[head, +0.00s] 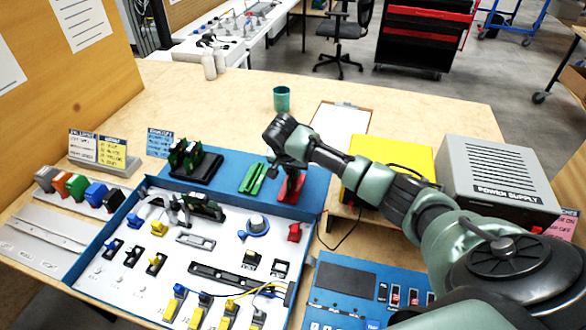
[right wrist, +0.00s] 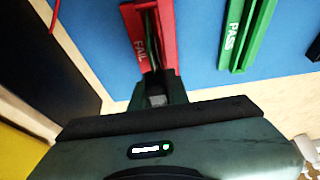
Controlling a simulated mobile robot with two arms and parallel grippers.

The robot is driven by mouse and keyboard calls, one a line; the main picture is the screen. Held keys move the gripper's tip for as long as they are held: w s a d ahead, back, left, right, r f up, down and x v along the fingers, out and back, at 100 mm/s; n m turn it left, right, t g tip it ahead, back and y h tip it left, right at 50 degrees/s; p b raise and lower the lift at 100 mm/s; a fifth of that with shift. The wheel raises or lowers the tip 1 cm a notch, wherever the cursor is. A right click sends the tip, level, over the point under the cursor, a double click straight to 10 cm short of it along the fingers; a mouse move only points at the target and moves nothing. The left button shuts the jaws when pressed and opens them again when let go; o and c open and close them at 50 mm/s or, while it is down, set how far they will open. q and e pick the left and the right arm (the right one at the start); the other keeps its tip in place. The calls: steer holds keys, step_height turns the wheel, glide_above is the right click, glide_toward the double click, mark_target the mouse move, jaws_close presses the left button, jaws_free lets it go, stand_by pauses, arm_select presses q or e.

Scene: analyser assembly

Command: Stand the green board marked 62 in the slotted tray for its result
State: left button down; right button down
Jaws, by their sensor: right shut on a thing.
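The slotted tray for results shows as a red slotted piece (head: 292,189) and a green slotted piece (head: 252,178) on the blue mat. In the right wrist view the red piece (right wrist: 165,32) is marked FAIL and the green piece (right wrist: 243,35) is marked PASS. My right gripper (head: 277,172) is low at the red FAIL piece; it also shows in the right wrist view (right wrist: 156,92). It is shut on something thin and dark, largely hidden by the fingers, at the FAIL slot. I cannot read a 62 on it. My left gripper is out of view.
A black rack (head: 196,168) with green boards stands left of the PASS piece. The blue-edged white panel (head: 140,285) with several parts lies in front.

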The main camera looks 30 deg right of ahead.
steer(key=shift+f, duration=0.45)
stand_by(0.6)
steer(key=c, duration=1)
jaws_free()
steer(key=shift+o, duration=0.2)
steer(key=shift+r, duration=0.1)
step_height(320, 180, up, 7)
steer(key=p, duration=0.8)
